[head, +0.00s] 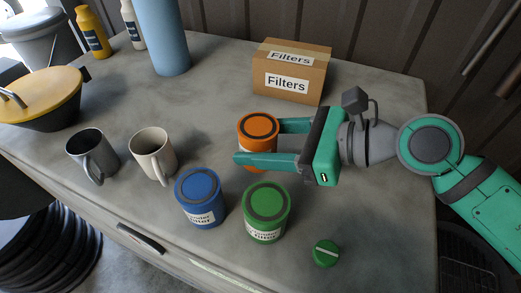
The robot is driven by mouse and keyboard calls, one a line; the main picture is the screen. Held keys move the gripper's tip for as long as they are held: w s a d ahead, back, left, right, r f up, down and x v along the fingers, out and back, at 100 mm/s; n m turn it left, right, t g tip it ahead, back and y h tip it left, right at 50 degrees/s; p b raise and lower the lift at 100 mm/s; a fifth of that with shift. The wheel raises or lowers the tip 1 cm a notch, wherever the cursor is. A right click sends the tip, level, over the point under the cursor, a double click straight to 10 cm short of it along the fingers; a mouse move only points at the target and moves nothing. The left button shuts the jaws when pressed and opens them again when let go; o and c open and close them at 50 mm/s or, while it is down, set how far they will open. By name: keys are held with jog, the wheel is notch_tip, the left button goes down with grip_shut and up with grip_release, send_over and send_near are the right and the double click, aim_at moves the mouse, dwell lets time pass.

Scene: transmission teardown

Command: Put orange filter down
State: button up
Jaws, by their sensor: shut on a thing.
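The orange filter (258,124) is a short can with an orange lid, upright in the head view near the middle of the table. My gripper (258,143) reaches in from the right and is shut on it, one finger on the near side and one on the far side. The near finger hides much of the can's body. I cannot tell whether its base touches the table.
A blue filter (199,197) and a green filter (266,212) stand in front of the gripper. A green cap (326,253) lies at the right. A Filters box (290,72) stands behind. Two mugs, dark (91,154) and cream (153,155), are left. Bare table (205,110) lies left of the orange filter.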

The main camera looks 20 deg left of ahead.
notch_tip(320, 180, down, 3)
jog(key=shift+r, duration=0.1)
jog(key=shift+s, duration=0.1)
jog(key=shift+f, duration=0.2)
jog(key=o, duration=1.3)
jog(key=shift+r, duration=0.2)
jog(key=shift+d+r, duration=0.15)
jog(key=shift+d, duration=0.2)
jog(key=v, duration=1.1)
